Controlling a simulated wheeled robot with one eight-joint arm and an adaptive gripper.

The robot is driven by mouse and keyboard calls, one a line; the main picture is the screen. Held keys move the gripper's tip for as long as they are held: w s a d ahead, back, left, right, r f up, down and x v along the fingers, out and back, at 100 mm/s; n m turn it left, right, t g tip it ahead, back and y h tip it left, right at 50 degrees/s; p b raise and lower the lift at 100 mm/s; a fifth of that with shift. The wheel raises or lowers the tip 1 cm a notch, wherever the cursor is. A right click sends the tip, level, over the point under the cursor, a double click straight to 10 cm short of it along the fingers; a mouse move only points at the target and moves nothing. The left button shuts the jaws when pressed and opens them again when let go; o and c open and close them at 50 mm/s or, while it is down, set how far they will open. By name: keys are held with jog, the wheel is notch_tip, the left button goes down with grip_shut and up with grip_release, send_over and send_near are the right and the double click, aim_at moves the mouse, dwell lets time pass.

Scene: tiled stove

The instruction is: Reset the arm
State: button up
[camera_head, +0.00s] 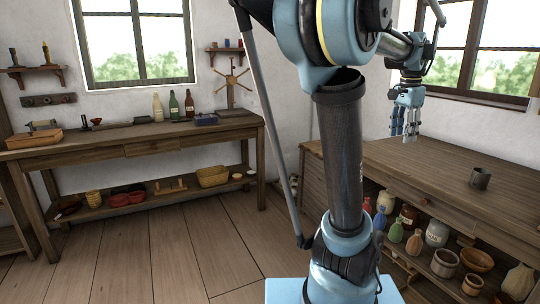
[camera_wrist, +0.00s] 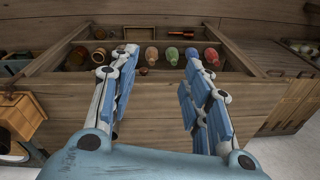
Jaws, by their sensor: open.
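My arm rises from my blue base in front of the camera and bends over at the top of the head view. My gripper (camera_head: 404,122) hangs fingers down in the air, above the left part of the right-hand wooden counter (camera_head: 445,170). In the wrist view my gripper (camera_wrist: 160,62) shows two blue-and-white fingers spread apart, with nothing between them. Beyond the fingers are brown wooden boards and an open compartment with several coloured bottles (camera_wrist: 172,55). The gripper does not visibly touch anything.
A workbench (camera_head: 140,143) at the back left holds bottles (camera_head: 174,106) and tools. The plank floor (camera_head: 150,262) at left is clear.

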jog(key=s+a+f+n, duration=0.2)
jog(key=a+f+n, duration=0.3)
jog(key=a, duration=0.4)
jog(key=s+a+f+n, duration=0.3)
jog(key=a+f, duration=0.4)
jog(key=a, duration=0.1)
jog(key=s+a+f+n, duration=0.3)
jog(key=s+a+f, duration=0.1)
jog(key=f, duration=0.3)
jog(key=s+a+f+n+t, duration=0.1)
jog(key=s+a+f+n, duration=0.3)
jog(key=f, duration=0.2)
jog(key=shift+a+f+y, duration=0.35)
jog(key=shift+a+y, duration=0.05)
jog(key=shift+c, duration=1.3)
